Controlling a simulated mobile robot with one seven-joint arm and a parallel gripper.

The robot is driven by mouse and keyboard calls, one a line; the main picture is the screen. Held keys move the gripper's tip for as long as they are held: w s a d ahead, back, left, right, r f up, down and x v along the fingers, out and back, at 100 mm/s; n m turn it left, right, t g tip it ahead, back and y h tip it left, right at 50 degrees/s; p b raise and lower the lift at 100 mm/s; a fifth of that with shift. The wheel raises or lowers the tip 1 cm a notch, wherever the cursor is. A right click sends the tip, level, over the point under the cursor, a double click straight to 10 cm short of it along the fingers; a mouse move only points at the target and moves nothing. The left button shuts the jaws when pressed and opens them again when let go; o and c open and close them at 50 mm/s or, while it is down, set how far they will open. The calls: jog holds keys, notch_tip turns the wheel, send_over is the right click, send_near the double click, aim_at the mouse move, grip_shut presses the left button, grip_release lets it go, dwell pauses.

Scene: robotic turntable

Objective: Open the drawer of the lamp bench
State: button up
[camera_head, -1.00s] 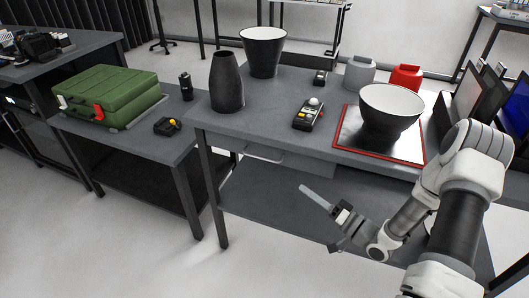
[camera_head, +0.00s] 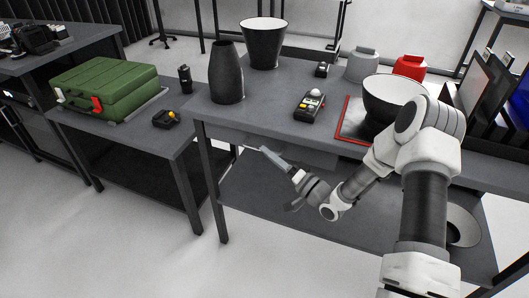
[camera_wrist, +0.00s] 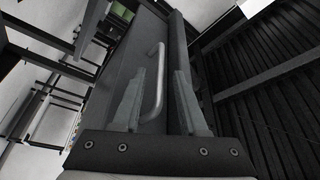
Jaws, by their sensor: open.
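The bench (camera_head: 262,112) stands in the middle of the head view, with its grey drawer (camera_head: 312,157) under the top. The drawer looks closed. Its metal bar handle (camera_wrist: 156,85) shows clearly in the wrist view, on the drawer front. My gripper (camera_head: 266,151) is at the drawer front, in front of the handle and partly covering it in the head view. In the wrist view, my gripper's two fingers (camera_wrist: 160,95) are apart, and the handle appears between them. Contact with the handle cannot be told.
On the bench top stand a dark vase (camera_head: 227,75), a tall pot (camera_head: 264,45), a button box (camera_head: 309,105) and a bowl (camera_head: 392,100) on a red-edged mat (camera_head: 349,125). A lower bench at left holds a green case (camera_head: 105,85). Bare floor lies in front.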

jog(key=shift+x, duration=1.2)
grip_shut()
dwell(0.6)
